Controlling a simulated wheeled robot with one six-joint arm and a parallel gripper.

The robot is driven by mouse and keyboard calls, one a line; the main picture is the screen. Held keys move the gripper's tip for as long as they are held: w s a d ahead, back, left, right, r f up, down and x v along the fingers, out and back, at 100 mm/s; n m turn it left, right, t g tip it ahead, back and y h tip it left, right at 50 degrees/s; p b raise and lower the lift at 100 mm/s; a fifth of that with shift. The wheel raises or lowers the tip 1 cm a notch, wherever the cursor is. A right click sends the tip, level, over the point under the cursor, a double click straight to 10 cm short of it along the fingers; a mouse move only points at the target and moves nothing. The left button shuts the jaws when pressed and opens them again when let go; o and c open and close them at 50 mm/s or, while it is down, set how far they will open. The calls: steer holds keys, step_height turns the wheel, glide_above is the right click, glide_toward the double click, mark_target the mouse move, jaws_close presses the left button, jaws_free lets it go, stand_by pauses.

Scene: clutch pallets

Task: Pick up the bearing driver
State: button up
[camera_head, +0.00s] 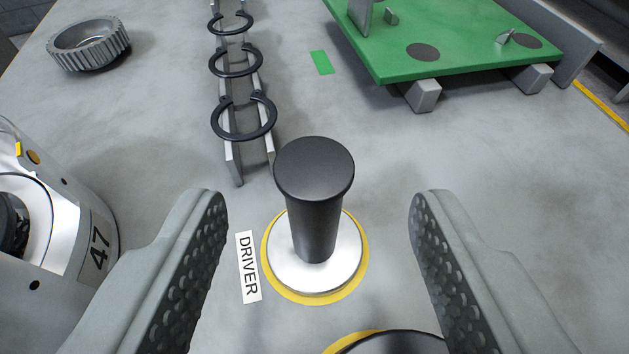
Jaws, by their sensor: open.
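The bearing driver (315,215) stands upright, with a black knobbed handle on a silver disc base. It sits inside a yellow ring (318,300) on the grey surface, beside a white label (248,267) reading DRIVER. My gripper (318,225) is open. One finger shows on the left and one on the right of the driver, with a clear gap on both sides. Neither finger appears to touch it.
A rack (238,90) with black snap rings stands just behind the driver. A toothed ring (88,43) lies at the far left. A green plate (455,50) on grey blocks is at the back right. A white cylindrical part (75,235) marked 47 is at left. A dark round object (395,343) is at the bottom edge.

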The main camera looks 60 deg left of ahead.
mark_target(315, 164)
steer(key=shift+x, duration=2.9)
steer(key=shift+s+f, duration=0.1)
jaws_close()
